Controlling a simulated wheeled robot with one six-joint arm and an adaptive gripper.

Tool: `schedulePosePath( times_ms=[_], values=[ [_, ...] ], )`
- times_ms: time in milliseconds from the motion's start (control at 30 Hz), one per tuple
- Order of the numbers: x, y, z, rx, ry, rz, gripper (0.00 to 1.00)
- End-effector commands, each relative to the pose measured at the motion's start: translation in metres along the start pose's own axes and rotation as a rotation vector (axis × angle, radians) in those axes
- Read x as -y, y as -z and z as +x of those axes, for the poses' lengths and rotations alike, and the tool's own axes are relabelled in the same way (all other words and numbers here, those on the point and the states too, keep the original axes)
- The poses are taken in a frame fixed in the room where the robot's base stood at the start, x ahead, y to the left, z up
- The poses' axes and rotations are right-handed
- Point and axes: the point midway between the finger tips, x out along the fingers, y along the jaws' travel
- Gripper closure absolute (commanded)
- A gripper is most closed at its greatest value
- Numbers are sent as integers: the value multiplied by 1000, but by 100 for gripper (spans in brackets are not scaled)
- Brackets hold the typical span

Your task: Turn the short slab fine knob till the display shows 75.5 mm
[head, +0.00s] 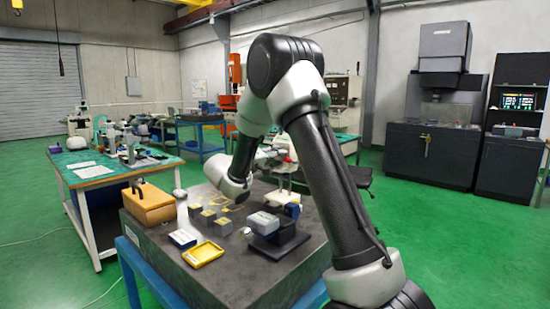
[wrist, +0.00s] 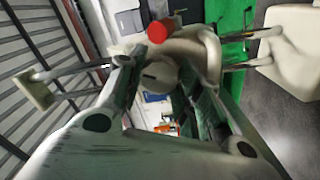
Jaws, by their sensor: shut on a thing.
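In the wrist view my gripper (wrist: 162,78) has its two fingers on either side of a pale round knob (wrist: 158,75) with a dark slot in its face. The jaws are shut on this knob. A red round cap (wrist: 157,32) stands just beyond it, on a pale curved body (wrist: 195,45). In the head view my gripper is mostly hidden by my own arm, near a pale upright instrument (head: 288,182) on the dark slab (head: 225,285). No display reading can be made out in either view.
A wooden case (head: 148,205), several metal blocks, a yellow tray (head: 203,254) and a blue-edged tray (head: 184,238) lie on the slab. A grey device (head: 264,221) on a black base stands near its front right. A green-topped bench (head: 125,172) is at left.

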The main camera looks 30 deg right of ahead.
Motion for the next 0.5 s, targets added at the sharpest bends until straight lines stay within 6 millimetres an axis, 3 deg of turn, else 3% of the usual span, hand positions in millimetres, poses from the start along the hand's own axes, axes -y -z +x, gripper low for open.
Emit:
schedulePosePath(
  times_ms=[167, 400, 433, 500],
  values=[
    [0, 0, 0, 0, 1, -102, 89],
    [0, 0, 0, 0, 1, -112, 89],
    [0, 0, 0, 0, 1, -112, 63],
    [0, 0, 0, 0, 1, -111, 55]
  ],
)
